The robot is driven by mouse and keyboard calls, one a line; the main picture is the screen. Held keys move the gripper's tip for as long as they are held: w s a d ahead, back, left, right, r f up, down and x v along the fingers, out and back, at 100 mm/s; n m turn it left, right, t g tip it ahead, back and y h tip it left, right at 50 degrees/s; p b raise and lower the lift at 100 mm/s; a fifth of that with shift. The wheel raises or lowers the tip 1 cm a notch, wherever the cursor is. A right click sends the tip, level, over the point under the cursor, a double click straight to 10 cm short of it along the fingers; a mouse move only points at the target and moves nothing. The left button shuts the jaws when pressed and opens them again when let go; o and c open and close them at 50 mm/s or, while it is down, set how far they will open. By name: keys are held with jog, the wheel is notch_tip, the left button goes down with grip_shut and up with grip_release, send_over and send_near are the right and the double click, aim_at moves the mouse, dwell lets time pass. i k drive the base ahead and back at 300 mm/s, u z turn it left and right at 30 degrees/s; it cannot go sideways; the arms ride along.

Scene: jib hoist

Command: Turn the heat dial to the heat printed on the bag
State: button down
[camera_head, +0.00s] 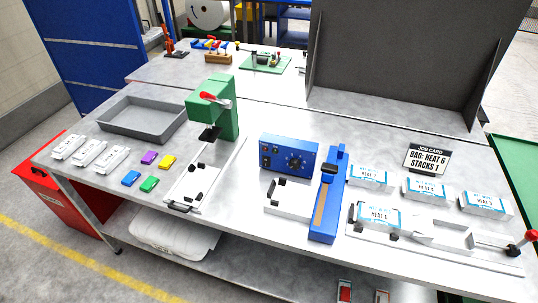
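A blue control box (289,153) stands upright on the bench near the middle, with a round dark heat dial (295,161) on its front face. The dial's pointer and marks are too small to read. The blue sealer (326,200) with a long arm stands just right of the box. Several white bags with blue-edged labels lie to the right, one (380,216) in a tray fixture. Their labels begin with HEAT, but I cannot read the numbers surely. A job card (427,158) reads "BAG: HEAT 6 STACKS 1". My gripper is not in view.
A green press (217,105) with a red lever stands left of the box. A grey tray (143,122), white packs and small coloured blocks lie farther left. A red-knobbed clamp (525,240) is at the right edge. A dark panel (415,60) stands behind.

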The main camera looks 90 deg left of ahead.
aim_at(295, 163)
jog(key=u, duration=4.5)
jog(key=k, duration=1.55)
jog(key=z, duration=1)
jog(key=i, duration=1.05)
